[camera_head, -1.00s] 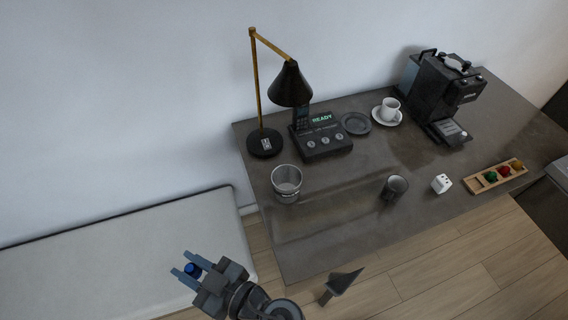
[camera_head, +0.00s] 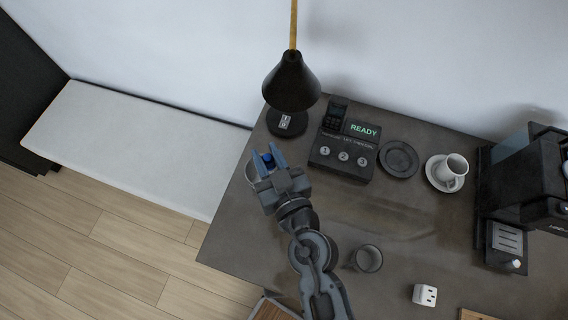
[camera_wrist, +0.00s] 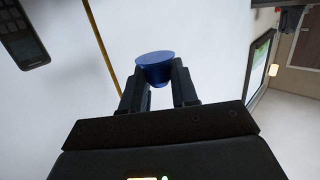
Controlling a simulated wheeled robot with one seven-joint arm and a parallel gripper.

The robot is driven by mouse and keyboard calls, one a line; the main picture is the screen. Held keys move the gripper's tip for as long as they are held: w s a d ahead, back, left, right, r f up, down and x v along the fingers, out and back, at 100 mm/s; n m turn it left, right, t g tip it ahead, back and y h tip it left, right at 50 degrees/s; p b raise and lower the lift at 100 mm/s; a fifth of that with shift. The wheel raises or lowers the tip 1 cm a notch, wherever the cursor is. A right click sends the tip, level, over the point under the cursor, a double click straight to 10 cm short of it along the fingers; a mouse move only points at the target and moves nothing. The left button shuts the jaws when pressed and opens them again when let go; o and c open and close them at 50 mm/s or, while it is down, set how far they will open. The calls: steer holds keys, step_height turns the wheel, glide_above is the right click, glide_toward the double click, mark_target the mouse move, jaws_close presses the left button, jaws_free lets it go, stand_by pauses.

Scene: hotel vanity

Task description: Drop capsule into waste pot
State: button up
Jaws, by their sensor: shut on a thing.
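My gripper (camera_head: 264,153) is shut on a blue capsule (camera_head: 267,159). The capsule also shows in the wrist view (camera_wrist: 155,68), held between the two dark fingertips. The height of the capsule above the pot cannot be told.
A black lamp (camera_head: 291,84) stands behind the gripper. A control panel reading READY (camera_head: 343,155) and a dark plate (camera_head: 398,159) are to its right. A white cup (camera_head: 451,171), coffee machine (camera_head: 530,190), dark cup (camera_head: 367,258) and white cube (camera_head: 425,295) are farther right.

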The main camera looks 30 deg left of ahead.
steer(key=shift+f, duration=0.8)
step_height(320, 180, down, 4)
steer(key=b, duration=0.4)
steer(key=shift+f, duration=0.2)
steer(key=o, duration=1.1)
steer(key=v, duration=0.8)
steer(key=shift+a+p, duration=0.1)
steer(key=shift+p, duration=0.25)
